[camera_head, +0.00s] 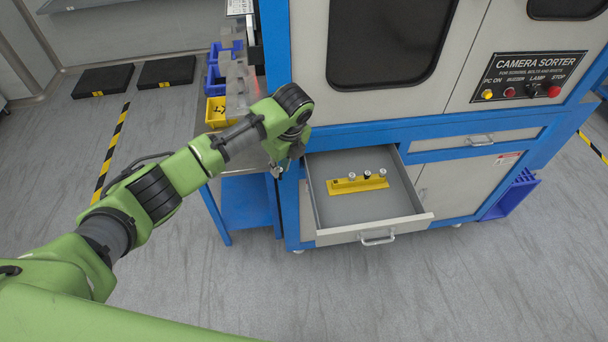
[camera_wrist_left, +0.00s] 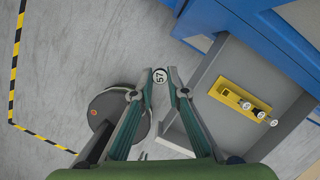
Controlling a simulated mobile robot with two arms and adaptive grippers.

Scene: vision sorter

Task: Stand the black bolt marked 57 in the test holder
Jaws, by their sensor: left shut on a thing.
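My left gripper (camera_head: 278,168) is at the left side of the open drawer (camera_head: 323,237), above the floor. In the left wrist view its fingers are shut on the bolt marked 57 (camera_wrist_left: 159,76). The bolt's round pale head with the number faces the camera; its shank is hidden. The yellow test holder (camera_head: 342,187) lies inside the drawer and also shows in the left wrist view (camera_wrist_left: 229,97), right of the fingers. Several bolts stand in its right part: a dark one (camera_head: 367,175) between two light ones. Its left end looks free of bolts. My right gripper is not in view.
The drawer belongs to the blue and grey camera sorter cabinet (camera_head: 450,137). Its front panel and handle (camera_head: 378,238) stick out toward me. A blue side stand (camera_head: 246,200) with yellow (camera_head: 215,112) and blue bins is at the left. The floor before the drawer is clear.

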